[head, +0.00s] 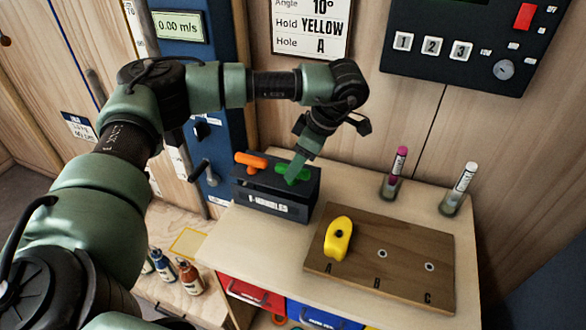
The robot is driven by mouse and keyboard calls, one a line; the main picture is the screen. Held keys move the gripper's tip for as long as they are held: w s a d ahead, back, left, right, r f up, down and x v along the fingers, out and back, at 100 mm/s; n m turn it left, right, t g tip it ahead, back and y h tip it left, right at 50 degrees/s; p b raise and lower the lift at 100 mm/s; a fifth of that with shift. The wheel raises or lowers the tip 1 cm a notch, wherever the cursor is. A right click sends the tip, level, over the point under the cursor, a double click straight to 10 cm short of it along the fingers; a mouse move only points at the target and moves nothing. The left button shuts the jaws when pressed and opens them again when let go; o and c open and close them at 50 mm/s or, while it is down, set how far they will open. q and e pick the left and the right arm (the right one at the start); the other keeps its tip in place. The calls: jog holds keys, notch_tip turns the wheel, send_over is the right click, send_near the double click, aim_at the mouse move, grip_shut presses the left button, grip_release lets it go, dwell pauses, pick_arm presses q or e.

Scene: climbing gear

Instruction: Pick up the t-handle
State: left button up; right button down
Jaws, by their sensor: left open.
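A black holder box (280,205) labelled "T-HANDLES" stands at the left rear of the light wooden worktop. An orange t-handle (250,160) stands in its left part. A green t-handle (304,174) stands in its right part, its bar partly hidden by my gripper. My left gripper (294,174) is open and points down at the green t-handle, its fingertips at the bar. I cannot tell whether they touch it. My right gripper is not in view.
A yellow hold (338,240) lies on a brown board (400,286) with holes marked A, B, C, at hole A. A pink-capped marker (397,163) and a white-capped marker (464,180) stand behind it. A sign (311,28) reads 10°, YELLOW, A. Bottles (190,277) stand lower left.

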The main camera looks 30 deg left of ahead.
pick_arm(q)
jog(key=x, duration=0.3)
jog(key=shift+p, duration=0.3)
grip_shut()
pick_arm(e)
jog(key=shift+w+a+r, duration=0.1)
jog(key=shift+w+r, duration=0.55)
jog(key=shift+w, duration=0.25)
pick_arm(q)
jog(key=shift+w+r, duration=0.1)
jog(key=shift+r, duration=0.05)
